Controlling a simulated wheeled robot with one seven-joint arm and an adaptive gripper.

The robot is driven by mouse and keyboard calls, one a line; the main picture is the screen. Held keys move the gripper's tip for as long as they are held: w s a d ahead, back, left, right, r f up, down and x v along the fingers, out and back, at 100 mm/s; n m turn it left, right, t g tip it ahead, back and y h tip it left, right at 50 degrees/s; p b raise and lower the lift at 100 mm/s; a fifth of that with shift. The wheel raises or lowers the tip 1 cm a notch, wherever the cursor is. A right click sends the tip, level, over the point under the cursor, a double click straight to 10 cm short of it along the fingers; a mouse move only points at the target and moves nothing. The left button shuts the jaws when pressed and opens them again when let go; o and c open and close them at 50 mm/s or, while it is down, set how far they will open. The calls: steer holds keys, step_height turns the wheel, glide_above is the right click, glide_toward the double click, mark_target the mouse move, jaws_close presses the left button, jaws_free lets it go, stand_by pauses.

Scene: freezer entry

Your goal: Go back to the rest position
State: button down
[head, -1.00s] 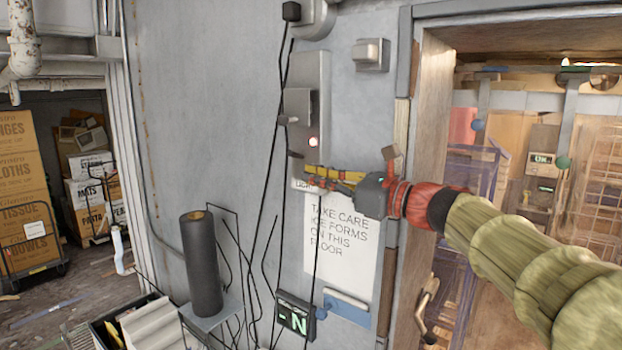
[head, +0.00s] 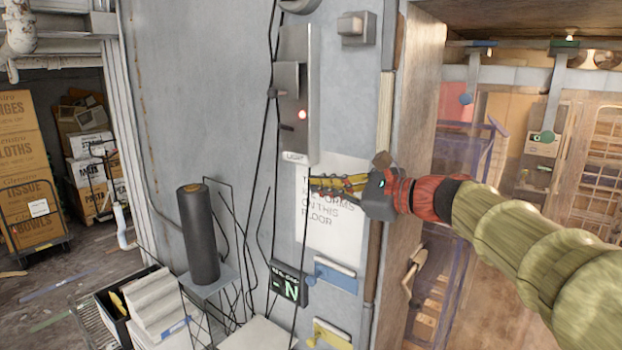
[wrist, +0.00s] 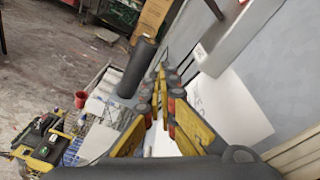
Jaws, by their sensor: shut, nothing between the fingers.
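My gripper (head: 318,184) is shut and empty, with yellow fingers and a dark grey body behind a red wrist band. In the head view it is in front of the white paper sign (head: 335,235), hiding part of its text, just below the grey light switch box (head: 296,95) with its lit red lamp. In the wrist view the yellow fingers (wrist: 160,72) come together at their tips, with the wall and the sign to their right. Whether the fingers touch the sign is hard to tell; they look apart from it.
A wooden door frame (head: 412,150) stands close to my forearm. A dark roll (head: 200,240) stands upright on a small shelf at left. A digital display (head: 289,284) hangs low on the wall. Stacked cartons (head: 25,170) are at far left, with open floor before them.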

steer(key=s+d+f+n+g+h+b, duration=0.1)
steer(key=s+d+f+n+h+b, duration=0.3)
steer(key=s+f+b, duration=0.5)
steer(key=s+d+f+n+g+h+b, duration=0.2)
steer(key=s+f+n+b, duration=0.7)
steer(key=f, duration=2)
steer(key=s+d+f+n+g+h+b, duration=0.1)
steer(key=s+d+f+n+h+b, duration=0.5)
steer(key=s+d+f+b, duration=0.4)
steer(key=s+f+h, duration=0.1)
steer(key=s+f, duration=0.5)
steer(key=f, duration=0.3)
steer(key=shift+f, duration=0.3)
